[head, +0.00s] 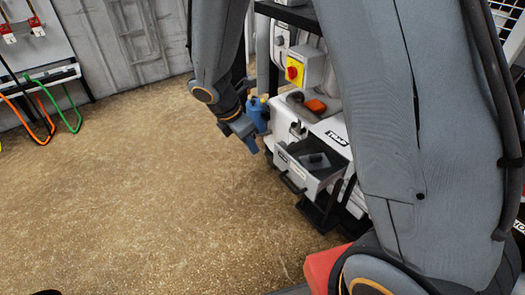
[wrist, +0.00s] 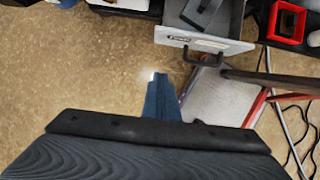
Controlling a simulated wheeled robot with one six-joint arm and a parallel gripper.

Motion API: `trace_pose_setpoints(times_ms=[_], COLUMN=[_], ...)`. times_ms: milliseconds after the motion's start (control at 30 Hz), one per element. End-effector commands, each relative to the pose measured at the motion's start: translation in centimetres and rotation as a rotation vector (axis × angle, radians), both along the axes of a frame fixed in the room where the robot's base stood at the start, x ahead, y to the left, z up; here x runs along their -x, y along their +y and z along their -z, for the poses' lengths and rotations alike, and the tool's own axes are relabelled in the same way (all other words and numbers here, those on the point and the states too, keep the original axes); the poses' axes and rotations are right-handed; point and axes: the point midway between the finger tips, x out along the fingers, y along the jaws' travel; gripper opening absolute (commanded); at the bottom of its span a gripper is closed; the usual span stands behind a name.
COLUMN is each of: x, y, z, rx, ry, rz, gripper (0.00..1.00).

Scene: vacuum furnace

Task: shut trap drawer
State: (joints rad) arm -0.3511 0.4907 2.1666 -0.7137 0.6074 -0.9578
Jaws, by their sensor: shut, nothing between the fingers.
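The trap drawer (head: 304,178) is a light grey box pulled out from the white cabinet marked TRAP (head: 335,137). A dark flat item (head: 315,160) lies inside it. Its dark bar handle (head: 291,184) is on the front face. In the wrist view the drawer (wrist: 180,37) is at the top, with its handle (wrist: 203,54) toward me. My gripper (head: 253,149) is shut and empty, apart from the drawer, to the left of its front in the head view. In the wrist view its blue fingers (wrist: 157,80) point up toward the drawer, below and left of the handle.
A red and yellow switch (head: 293,73) and an orange-red part (head: 316,106) are above the drawer. A blue object (head: 257,112) stands close behind my gripper. A red-edged frame and loose cables (wrist: 283,115) lie at the right in the wrist view. The floor (head: 130,200) at left is clear.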

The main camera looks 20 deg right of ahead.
Motion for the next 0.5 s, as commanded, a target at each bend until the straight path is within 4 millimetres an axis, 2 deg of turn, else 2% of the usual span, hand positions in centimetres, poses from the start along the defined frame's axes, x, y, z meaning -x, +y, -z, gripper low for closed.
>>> trace_pose_setpoints(times_ms=[500], x=[-1.0], y=[-3.4], z=[8.9], rx=[-0.002], ry=[0.004], rz=[0.007], gripper=[0.0])
